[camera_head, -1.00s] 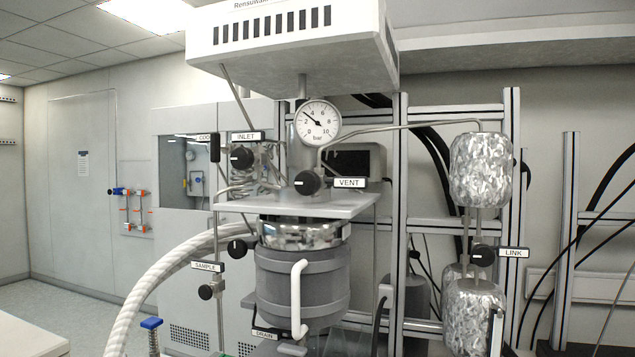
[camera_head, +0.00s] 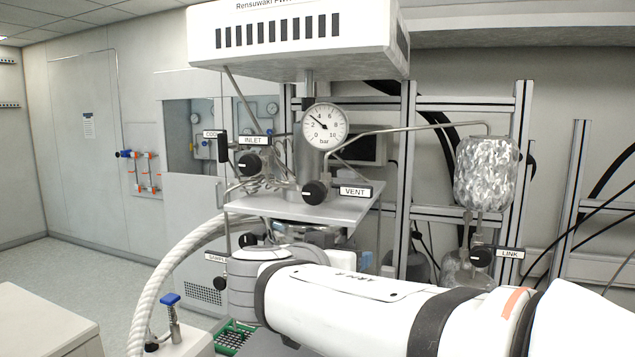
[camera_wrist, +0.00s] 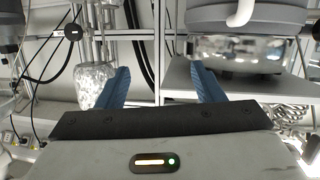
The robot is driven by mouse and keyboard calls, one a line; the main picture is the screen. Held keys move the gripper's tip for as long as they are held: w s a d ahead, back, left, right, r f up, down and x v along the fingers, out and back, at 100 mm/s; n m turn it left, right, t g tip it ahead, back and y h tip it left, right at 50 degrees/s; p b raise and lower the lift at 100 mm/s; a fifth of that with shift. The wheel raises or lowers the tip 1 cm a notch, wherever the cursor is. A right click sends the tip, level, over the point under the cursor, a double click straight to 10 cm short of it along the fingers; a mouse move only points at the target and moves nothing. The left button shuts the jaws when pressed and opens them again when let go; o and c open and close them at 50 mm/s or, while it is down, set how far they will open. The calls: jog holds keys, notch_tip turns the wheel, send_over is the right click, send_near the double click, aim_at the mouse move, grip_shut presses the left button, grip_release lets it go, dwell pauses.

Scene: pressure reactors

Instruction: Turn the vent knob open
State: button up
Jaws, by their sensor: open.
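The vent knob (camera_head: 314,193) is a round black knob with a pale mark. It sits above the reactor's metal shelf, just left of the VENT label (camera_head: 355,191). My gripper (camera_wrist: 160,88) shows in the wrist view with two blue fingers apart and nothing between them. In the head view my arm crosses the lower right, in front of the reactor vessel and below the knob; my fingers cannot be made out there. The wrist picture looks upside down, and I cannot pick out the vent knob in it.
The INLET knob (camera_head: 250,164) is left of the vent knob, and the LINK knob (camera_head: 482,257) is at right below a foil-wrapped cylinder (camera_head: 486,174). A pressure gauge (camera_head: 325,125) and thin pipes are close above the vent knob. A thick white hose (camera_head: 166,285) curves at left.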

aim_at(312, 191)
jog(key=a+r+m+t+p, duration=0.1)
jog(key=a+r+t, duration=0.2)
jog(key=a+r, duration=0.5)
jog(key=shift+t+y, duration=0.3)
jog(key=p+x, duration=0.1)
jog(key=x, duration=0.1)
jog(key=p+x, duration=0.1)
jog(key=x, duration=0.2)
jog(key=d+r+p+x, duration=0.1)
jog(key=x, duration=0.1)
jog(key=shift+r+p, duration=0.1)
jog(key=shift+p, duration=0.3)
jog(key=shift+w+d, duration=0.2)
jog(key=shift+w, duration=0.3)
jog(key=c, duration=1)
jog(key=shift+o, duration=0.2)
